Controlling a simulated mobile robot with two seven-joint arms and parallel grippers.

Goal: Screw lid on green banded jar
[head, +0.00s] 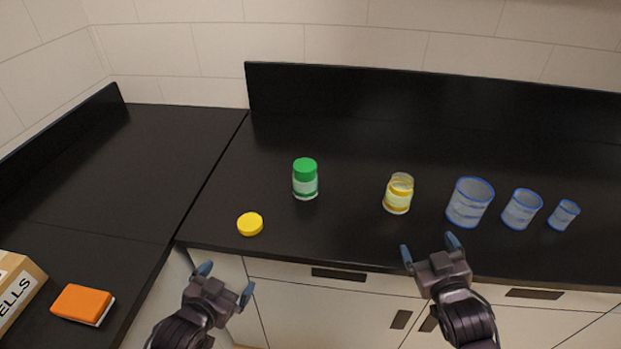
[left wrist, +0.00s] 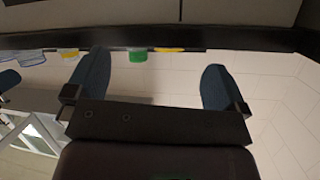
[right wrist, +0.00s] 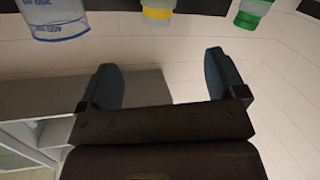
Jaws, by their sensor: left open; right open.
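The green banded jar (head: 305,184) stands upright on the black counter with a green lid (head: 305,165) seated on its top. A yellow banded jar (head: 398,196) stands upright to its right, its top open. A yellow lid (head: 249,224) lies flat on the counter, left of and nearer than the green jar. My left gripper (head: 225,282) is open and empty, in front of the counter edge below the yellow lid. My right gripper (head: 430,247) is open and empty, at the counter edge in front of the yellow jar. The green jar also shows in the right wrist view (right wrist: 251,14).
Three blue-rimmed clear beakers (head: 468,204) stand in a row at the right, largest first. At the left, an orange block (head: 82,304) and a box marked "ELLS" (head: 17,287) sit on the side counter. The counter (head: 345,235) between lid and yellow jar is clear.

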